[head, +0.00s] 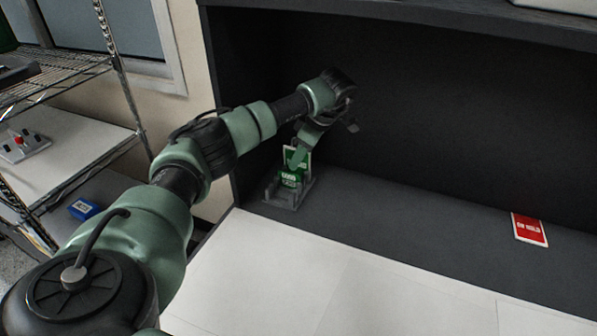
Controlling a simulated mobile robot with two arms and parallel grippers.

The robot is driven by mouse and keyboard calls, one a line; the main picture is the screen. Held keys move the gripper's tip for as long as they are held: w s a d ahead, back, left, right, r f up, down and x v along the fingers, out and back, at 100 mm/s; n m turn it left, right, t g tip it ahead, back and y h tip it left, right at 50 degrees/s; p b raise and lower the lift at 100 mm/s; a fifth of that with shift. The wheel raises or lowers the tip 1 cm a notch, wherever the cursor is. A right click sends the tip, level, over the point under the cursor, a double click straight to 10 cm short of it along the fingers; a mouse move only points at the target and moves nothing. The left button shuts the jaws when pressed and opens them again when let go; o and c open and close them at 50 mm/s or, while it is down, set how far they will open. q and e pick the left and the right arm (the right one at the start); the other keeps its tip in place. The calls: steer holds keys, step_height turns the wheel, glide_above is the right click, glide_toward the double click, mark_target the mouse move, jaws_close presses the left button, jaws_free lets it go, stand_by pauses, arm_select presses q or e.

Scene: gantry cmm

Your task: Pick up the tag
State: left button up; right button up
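A green tag with white lettering and a pale edge (290,179) stands upright in a small grey holder (287,199) at the back left of the dark shelf. My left arm reaches in from the left, and my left gripper (297,160) points down at the top of the green tag, overlapping it in this view. The fingertips are small and partly merge with the tag, so I cannot tell whether they touch it or are closed. A red tag with white lettering (530,229) lies flat on the dark surface at the right. My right gripper is not in view.
A white work surface (330,285) lies in front of the dark recess and is clear. A dark side wall stands close left of the holder. A wire rack at the left holds a box with a red button (20,143) and a blue item (84,208).

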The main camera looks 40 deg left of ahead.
mark_target(289, 181)
arm_select(q)
steer(key=shift+s+a+f, duration=0.2)
steer(key=shift+s+f, duration=0.05)
steer(key=shift+f, duration=0.15)
steer(key=shift+s+a+f, duration=0.15)
steer(key=shift+s+f, duration=0.05)
steer(key=shift+f, duration=0.2)
steer(key=x, duration=0.4)
steer(key=shift+w+d+f+p, duration=0.1)
steer(key=shift+w+f+p, duration=0.05)
steer(key=shift+f+p, duration=0.3)
jaws_close()
